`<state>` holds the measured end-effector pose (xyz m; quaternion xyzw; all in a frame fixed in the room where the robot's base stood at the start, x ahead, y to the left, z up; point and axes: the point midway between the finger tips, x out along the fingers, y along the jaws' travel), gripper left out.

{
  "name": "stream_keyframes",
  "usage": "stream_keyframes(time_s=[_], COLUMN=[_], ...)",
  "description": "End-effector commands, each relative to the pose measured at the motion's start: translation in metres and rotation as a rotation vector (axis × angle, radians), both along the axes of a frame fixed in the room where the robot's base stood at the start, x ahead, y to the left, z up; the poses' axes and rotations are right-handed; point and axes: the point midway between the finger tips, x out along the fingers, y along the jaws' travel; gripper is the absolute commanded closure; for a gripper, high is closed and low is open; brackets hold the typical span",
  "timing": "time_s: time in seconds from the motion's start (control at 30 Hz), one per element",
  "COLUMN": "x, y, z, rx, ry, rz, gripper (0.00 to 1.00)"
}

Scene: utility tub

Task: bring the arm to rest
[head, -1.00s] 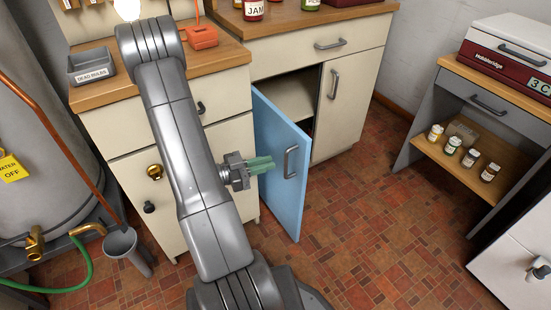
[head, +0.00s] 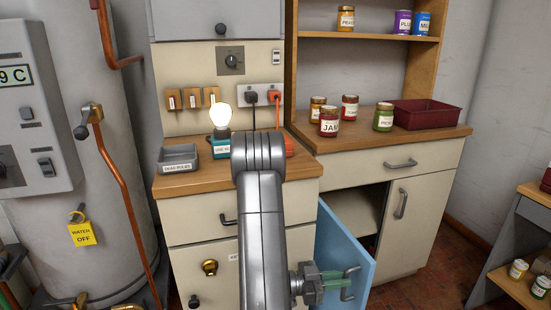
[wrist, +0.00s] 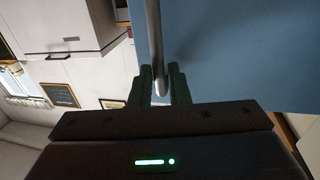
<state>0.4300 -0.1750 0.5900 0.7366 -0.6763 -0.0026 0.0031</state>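My gripper (head: 342,283), with green fingers, is at the handle (head: 350,296) of the blue cabinet door (head: 338,243) in the head view. The door stands ajar, swung out from the lower cabinet. In the wrist view, the grey handle bar (wrist: 154,35) runs down between the two dark fingers (wrist: 160,78). The fingers sit close together on either side of the bar and look shut on it. The blue door fills the upper right of that view. My arm reaches forward across the front of the left cabinet in the head view.
A lit bulb (head: 220,114) and a grey dead-bulbs tray (head: 178,158) stand on the left worktop. Several jars and a dark red tray (head: 425,114) stand on the right worktop. A tank (head: 85,200) with copper pipe is at left. Red tiled floor (head: 425,280) shows at right.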

Motion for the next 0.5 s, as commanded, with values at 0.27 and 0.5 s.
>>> stream_keyframes(time_s=[0.27,0.5], x=[0.002,0.003], y=[-0.023,-0.024], z=[0.0,0.0], rx=[0.001,0.001], ry=[0.001,0.001], rz=[-0.002,0.0], gripper=[0.84,0.84])
